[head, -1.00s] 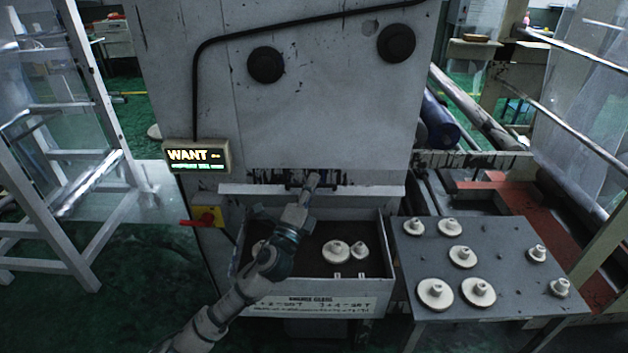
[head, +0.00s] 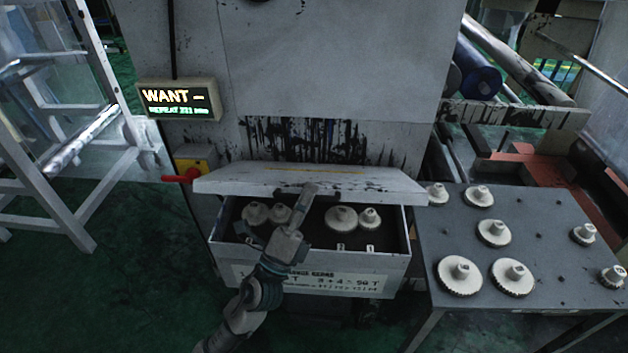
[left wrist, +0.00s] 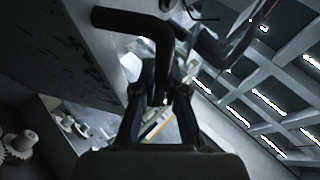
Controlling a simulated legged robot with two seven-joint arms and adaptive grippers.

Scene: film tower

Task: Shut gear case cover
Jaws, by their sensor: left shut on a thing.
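The gear case cover (head: 235,182) is a grey plate with a thin yellow stripe, tilted above the back of the open gear case (head: 385,262). A gap at the front shows several pale gears inside the case, such as one large gear (head: 341,217). My right gripper is not in view.
A grey side table (head: 545,240) with several pale gears stands right of the case. A lit sign (head: 180,99) and a red-handled switch (head: 192,172) are on the machine at left. A white frame (head: 85,130) stands at far left; green floor lies open before it.

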